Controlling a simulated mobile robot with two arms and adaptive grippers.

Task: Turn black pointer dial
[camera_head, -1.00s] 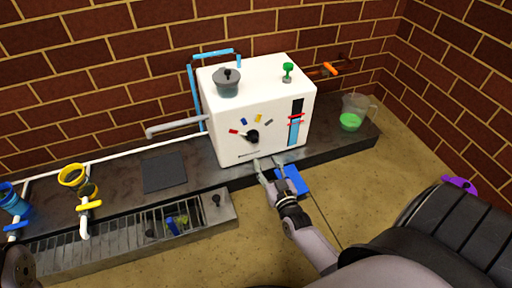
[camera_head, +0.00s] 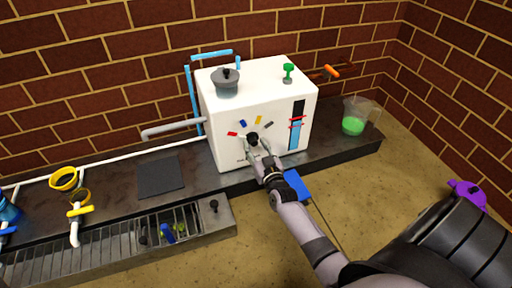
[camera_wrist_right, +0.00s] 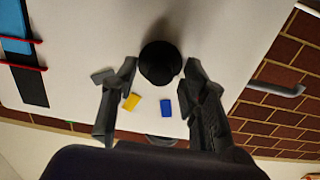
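The black pointer dial (camera_head: 252,137) is on the front of the white box (camera_head: 232,120), below an arc of red, blue, yellow and grey marks. My right gripper (camera_head: 257,146) is at the dial and partly covers it. In the right wrist view the dial's round black knob (camera_wrist_right: 160,62) lies between the two fingertips, with a narrow gap on each side. The fingers are open. The yellow mark (camera_wrist_right: 131,102) and blue mark (camera_wrist_right: 166,108) show between the fingers. I cannot tell where the pointer points. My left gripper is out of view.
A grey pot (camera_head: 226,84) and a green valve (camera_head: 288,73) are on top of the box. A jug of green liquid (camera_head: 353,124) stands right of it. A dark square plate (camera_head: 160,177) lies on the counter.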

